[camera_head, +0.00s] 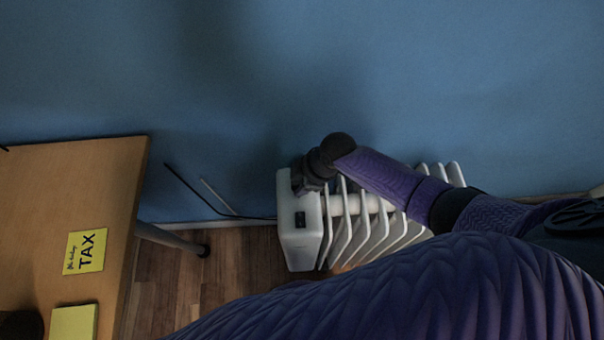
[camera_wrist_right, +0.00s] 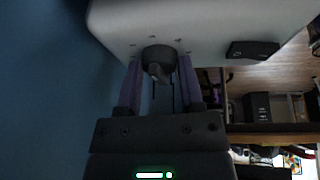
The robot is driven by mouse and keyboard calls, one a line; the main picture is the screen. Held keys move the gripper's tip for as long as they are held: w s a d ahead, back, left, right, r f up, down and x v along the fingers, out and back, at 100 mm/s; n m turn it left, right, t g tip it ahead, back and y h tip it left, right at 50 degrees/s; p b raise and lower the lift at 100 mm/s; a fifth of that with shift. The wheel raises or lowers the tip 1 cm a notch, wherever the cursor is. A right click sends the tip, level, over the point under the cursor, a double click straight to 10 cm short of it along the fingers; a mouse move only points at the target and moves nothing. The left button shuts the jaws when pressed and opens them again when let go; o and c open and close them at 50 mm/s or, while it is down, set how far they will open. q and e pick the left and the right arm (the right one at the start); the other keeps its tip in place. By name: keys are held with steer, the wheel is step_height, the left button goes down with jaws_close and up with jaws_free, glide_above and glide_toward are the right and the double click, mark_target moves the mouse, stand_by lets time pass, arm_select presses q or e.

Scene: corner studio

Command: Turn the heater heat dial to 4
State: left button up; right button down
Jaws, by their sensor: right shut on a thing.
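The white heater (camera_head: 299,247) stands on the floor against the blue wall, with its fins running to the right. It also shows at the top of the right wrist view (camera_wrist_right: 210,22). Its dark round heat dial (camera_wrist_right: 158,62) sits on the end panel with small marks around it. My right gripper (camera_wrist_right: 158,80) is shut on the dial, one finger on each side. In the head view my right gripper (camera_head: 305,178) is over the panel's far end and hides the dial. The number it points to is too small to read. My left gripper is not in view.
A black switch (camera_head: 300,219) is on the heater panel nearer me; it also shows in the wrist view (camera_wrist_right: 252,50). A wooden desk (camera_head: 110,185) with yellow notes (camera_head: 85,251) stands at the left. Dark cables run along the wall. Wood floor (camera_head: 225,265) is clear between desk and heater.

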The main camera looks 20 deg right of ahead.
steer(key=m+p, duration=0.2)
steer(key=shift+a+r+m+t+h, duration=0.1)
steer(key=shift+r+m+t+h, duration=0.15)
steer(key=shift+m+t+h, duration=0.15)
steer(key=m+h+p, duration=0.1)
steer(key=m+p, duration=0.1)
steer(key=m, duration=0.1)
steer(key=shift+s+a+f+m+t, duration=0.1)
steer(key=shift+m+t, duration=0.2)
steer(key=shift+t, duration=0.1)
steer(key=shift+f+m+h+p, duration=0.1)
steer(key=shift+m+h+p, duration=0.55)
steer(key=shift+m, duration=0.55)
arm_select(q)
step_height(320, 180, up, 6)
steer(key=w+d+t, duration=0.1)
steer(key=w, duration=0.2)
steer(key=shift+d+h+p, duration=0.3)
arm_select(e)
steer(key=shift+m+t, duration=0.3)
steer(key=shift+m, duration=0.4)
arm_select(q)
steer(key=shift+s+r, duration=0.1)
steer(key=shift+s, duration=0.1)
arm_select(e)
steer(key=c, duration=0.5)
jaws_free()
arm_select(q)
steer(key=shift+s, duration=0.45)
